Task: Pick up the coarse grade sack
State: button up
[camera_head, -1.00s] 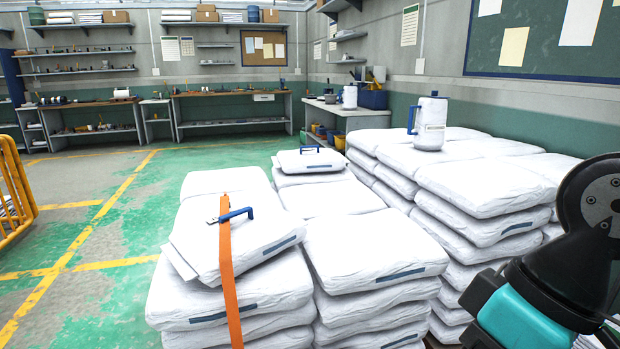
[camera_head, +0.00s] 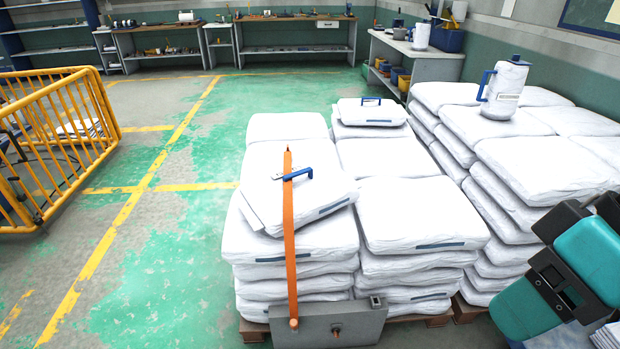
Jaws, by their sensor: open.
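White sacks lie on stacks, and I cannot read a grade on any of them. One sack (camera_head: 318,192) with a blue handle lies tilted on top of the left stack, under an orange strap (camera_head: 289,240). Another sack (camera_head: 372,115) with a blue handle lies flat at the far end of the middle stack. A plain sack (camera_head: 418,222) tops the near end of the middle stack. Part of my teal and black arm shows at the right edge, apart from the sacks. I cannot make out my gripper's jaws there.
A grey metal box (camera_head: 355,325) stands at the stacks' front by the strap's lower end. A white jug (camera_head: 503,90) stands on the right stack. A yellow railing (camera_head: 55,150) stands at the left. The green floor (camera_head: 170,245) left of the stacks is clear.

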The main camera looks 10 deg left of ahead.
aim_at(320, 188)
jog(key=u, duration=0.05)
jog(key=k, duration=0.6)
jog(key=u, duration=0.6)
jog(key=i, duration=0.5)
jog(key=u, duration=0.7)
jog(key=i, duration=1.6)
jog(key=z, duration=0.8)
